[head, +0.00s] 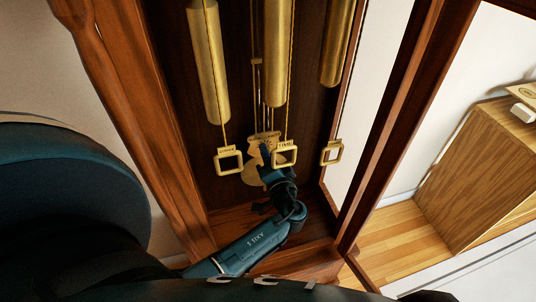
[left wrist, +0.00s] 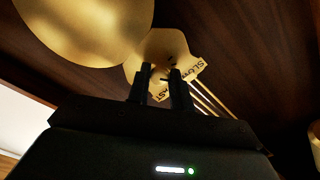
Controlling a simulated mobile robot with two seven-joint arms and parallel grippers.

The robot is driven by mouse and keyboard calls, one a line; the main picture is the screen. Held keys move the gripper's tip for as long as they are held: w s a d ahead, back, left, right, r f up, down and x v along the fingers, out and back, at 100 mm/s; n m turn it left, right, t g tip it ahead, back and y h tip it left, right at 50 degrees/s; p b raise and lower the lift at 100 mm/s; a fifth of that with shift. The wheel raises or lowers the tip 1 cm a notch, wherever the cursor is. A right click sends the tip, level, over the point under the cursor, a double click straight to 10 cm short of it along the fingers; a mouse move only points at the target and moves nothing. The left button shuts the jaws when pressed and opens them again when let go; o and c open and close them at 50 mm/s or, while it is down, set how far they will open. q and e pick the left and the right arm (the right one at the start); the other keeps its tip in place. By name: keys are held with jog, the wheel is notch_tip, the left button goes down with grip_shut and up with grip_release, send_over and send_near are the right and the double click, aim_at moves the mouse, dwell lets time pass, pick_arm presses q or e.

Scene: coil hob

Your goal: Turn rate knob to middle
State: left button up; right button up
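The gold plate (head: 262,138) of the rate adjuster hangs at the bottom of the pendulum inside a tall wooden clock case. In the left wrist view the plate (left wrist: 190,62) carries lettering that reads like SLOW and FAST. My left gripper (head: 266,152) reaches up in front of it. In the left wrist view its two dark fingers (left wrist: 160,72) stand apart at the plate, with gold surface showing between them. I cannot make out the rate knob clearly; the fingers cover part of that area. My right gripper is not in view.
Gold weights (head: 209,60) hang above. Square gold pull handles hang on chains: one to the left (head: 229,160), one beside my gripper (head: 285,155), one to the right (head: 332,153). The wooden door frame (head: 385,125) borders the right. A wooden cabinet (head: 480,170) stands outside.

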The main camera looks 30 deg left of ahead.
pick_arm(q)
grip_shut()
jog(key=shift+m, duration=2.8)
jog(key=shift+o, duration=1.9)
grip_release()
